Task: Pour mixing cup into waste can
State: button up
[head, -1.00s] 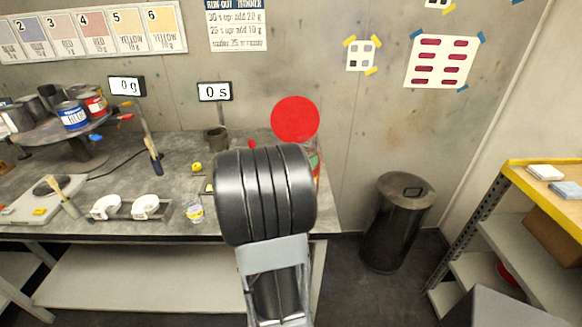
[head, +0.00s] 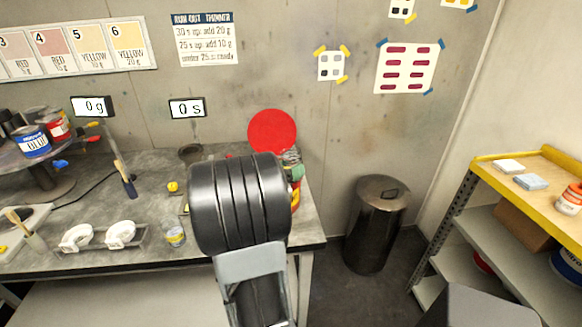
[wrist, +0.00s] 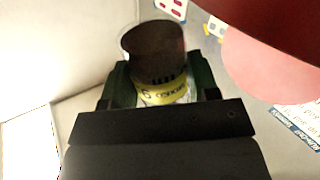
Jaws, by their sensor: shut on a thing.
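The mixing cup (wrist: 155,55) is a clear cup with dark brown contents and a yellow label with dark print. In the wrist view it sits between the dark green fingers of my gripper (wrist: 160,88), which is shut on it. My arm hides the gripper and this cup in the head view.
A red disc (head: 272,132) stands beyond my arm. A yellow-topped shelf (head: 490,165) is at the right. Floor shows between bench and shelf.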

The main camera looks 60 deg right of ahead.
jog(key=shift+w+r+n+p, duration=0.1)
jog(key=shift+r+n+p, duration=0.1)
jog(key=shift+n+p, duration=0.15)
jog(key=shift+w+d+r+n+p, duration=0.1)
jog(key=shift+w+d+n+p, duration=0.2)
jog(key=shift+n+p, duration=0.7)
jog(key=shift+w, duration=0.1)
jog(key=shift+w+a+n+y+p, duration=0.15)
jog(key=shift+w+n+y+p, duration=0.2)
jog(key=shift+p, duration=0.9)
jog(key=shift+s+n+p, duration=0.25)
jog(key=shift+n+p, duration=0.55)
jog(key=shift+p, duration=0.8)
jog(key=shift+a+f+n+p, duration=0.1)
jog(key=shift+f+n+p, duration=0.6)
jog(key=shift+p, duration=0.55)
dwell(0.4)
jog(key=shift+s+f+n+g+y+p, duration=0.15)
jog(key=shift+n+g+y+p, duration=0.3)
jog(key=shift+n+p, duration=0.95)
dwell(0.7)
